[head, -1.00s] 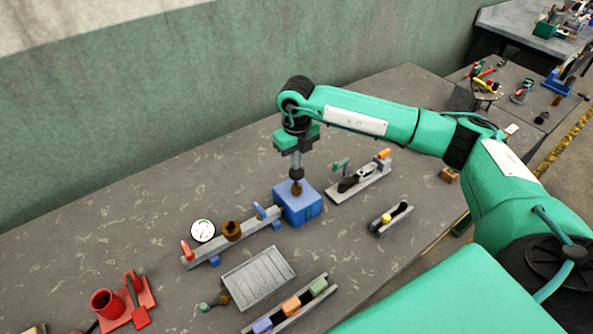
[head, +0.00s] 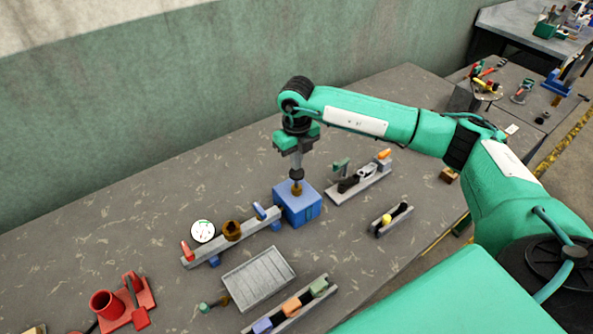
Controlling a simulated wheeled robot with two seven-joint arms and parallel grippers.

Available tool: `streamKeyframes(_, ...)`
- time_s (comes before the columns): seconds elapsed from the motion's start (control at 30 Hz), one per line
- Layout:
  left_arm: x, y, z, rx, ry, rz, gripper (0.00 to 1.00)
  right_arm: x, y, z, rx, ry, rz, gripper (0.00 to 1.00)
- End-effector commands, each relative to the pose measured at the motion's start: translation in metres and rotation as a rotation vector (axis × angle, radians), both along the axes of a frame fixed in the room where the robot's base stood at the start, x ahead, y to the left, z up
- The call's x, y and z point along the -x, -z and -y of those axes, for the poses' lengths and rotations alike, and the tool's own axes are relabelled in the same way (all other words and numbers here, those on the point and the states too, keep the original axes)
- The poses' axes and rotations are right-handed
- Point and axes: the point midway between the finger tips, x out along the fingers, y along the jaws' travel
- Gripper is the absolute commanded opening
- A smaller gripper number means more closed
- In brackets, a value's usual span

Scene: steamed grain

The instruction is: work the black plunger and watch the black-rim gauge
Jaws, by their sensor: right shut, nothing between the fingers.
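A blue box (head: 300,210) stands at the rail's right end, with a brass-coloured fitting (head: 296,188) on top. My right gripper (head: 296,178) points down over this fitting, shut with nothing between its fingers; I cannot tell whether the tips touch it. I cannot make out a black plunger there; the gripper covers part of the spot. My left gripper is not in view.
The grey rail (head: 228,241) carries a brown cup (head: 232,230) and red and blue handles. A grey tray (head: 259,278) lies in front. A red stand (head: 140,304) is at lower left, and a clamp fixture (head: 360,181) is right of the box. The table behind the box is clear.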

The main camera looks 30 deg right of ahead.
Motion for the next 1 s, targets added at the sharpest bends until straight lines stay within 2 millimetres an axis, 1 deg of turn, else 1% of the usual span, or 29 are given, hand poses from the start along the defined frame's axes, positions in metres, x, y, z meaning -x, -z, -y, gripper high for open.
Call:
streamKeyframes(0.57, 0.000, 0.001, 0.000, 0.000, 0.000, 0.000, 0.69, 0.000, 0.002, 0.000, 0.000, 0.000, 0.000, 0.00)
streamKeyframes(1.0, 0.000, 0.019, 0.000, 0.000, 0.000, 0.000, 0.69, 0.000, 0.023, 0.000, 0.000, 0.000, 0.000, 0.00)
